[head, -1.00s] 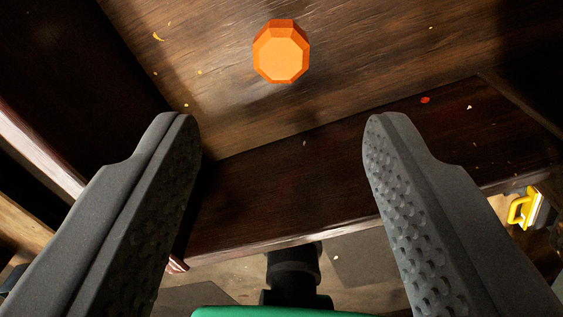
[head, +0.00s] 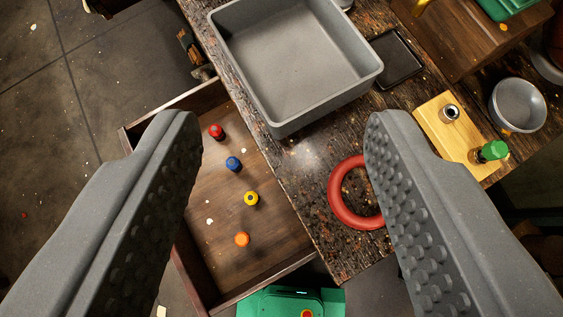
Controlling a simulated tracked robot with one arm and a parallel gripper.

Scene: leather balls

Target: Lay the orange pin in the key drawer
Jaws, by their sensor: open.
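The orange pin (head: 242,239) stands on the floor of the open wooden drawer (head: 272,237), near its lower end. It looks upright, seen from above. In the same drawer, in a row above it, are a yellow pin (head: 251,198), a blue pin (head: 233,163) and a red pin (head: 216,131). My gripper (head: 282,122) is open, with nothing between its fingers. It hangs well above the drawer and bench. The left finger hides part of the drawer's left side.
The speckled bench top (head: 302,178) beside the drawer carries a grey bin (head: 277,120), a red ring (head: 336,207), a black tray (head: 398,56), a wooden block (head: 436,120) with a green-capped item (head: 492,151), and a grey bowl (head: 518,104). A green thing (head: 280,302) is below the drawer.

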